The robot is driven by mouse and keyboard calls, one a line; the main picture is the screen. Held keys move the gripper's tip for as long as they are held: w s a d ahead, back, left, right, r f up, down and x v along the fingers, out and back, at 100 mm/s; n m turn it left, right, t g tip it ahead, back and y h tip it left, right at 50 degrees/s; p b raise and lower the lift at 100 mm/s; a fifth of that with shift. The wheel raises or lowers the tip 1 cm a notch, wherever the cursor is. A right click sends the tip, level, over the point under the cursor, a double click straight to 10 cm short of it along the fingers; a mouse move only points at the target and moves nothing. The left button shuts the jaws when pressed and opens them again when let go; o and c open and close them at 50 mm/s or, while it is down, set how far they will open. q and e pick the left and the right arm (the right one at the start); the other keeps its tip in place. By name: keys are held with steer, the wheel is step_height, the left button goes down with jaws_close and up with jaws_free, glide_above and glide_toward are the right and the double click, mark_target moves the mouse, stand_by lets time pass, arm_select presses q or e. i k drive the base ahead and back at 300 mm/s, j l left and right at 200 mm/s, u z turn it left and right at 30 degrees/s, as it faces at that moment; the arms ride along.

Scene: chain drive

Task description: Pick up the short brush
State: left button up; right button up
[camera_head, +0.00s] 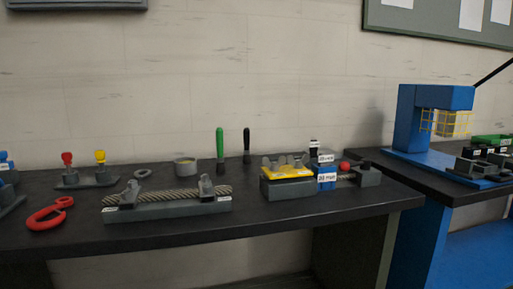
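Two brushes stand upright, handles up, near the back of the dark bench. One has a thick green handle (220,143). The other has a thinner black handle (247,140), stands just to its right, and looks a little shorter in the picture. Both have dark lower ends, and the two are apart from each other. Neither of my grippers is in view.
A yellow-topped block (288,187) stands at right. A blue machine (419,120) stands far right.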

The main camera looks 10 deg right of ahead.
mark_target(246, 159)
steer(key=i+l+z, duration=0.5)
steer(key=i+l, duration=0.3)
steer(key=l, duration=0.05)
